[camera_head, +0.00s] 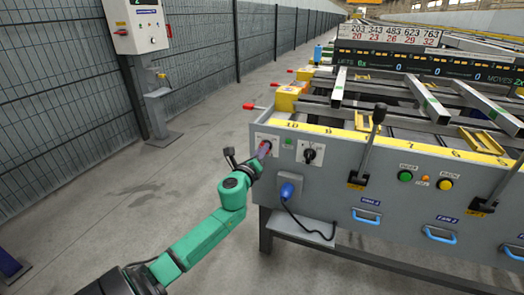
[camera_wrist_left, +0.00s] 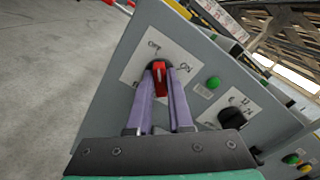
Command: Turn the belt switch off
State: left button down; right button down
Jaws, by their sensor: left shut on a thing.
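The belt switch appears to be the red knob (camera_wrist_left: 160,80) on a white plate (camera_wrist_left: 148,50) at the left end of the grey panel. Its lettering is too small to read surely. My left gripper (camera_head: 262,152) has reached the panel from the left. In the left wrist view its two purple fingers (camera_wrist_left: 160,88) are shut on the red knob, one on each side. The knob lies roughly in line with the fingers. In the head view the gripper mostly hides the knob. My right gripper is not in view.
A black rotary knob (camera_head: 310,155) on a white plate sits just right, with a small green button (camera_head: 289,142) between. A blue plug (camera_head: 290,188) with a cable is below. Black levers (camera_head: 372,140) stand farther right.

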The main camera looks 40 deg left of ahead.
pick_arm(q)
jog(key=shift+n, duration=0.6)
jog(key=c, duration=0.8)
grip_release()
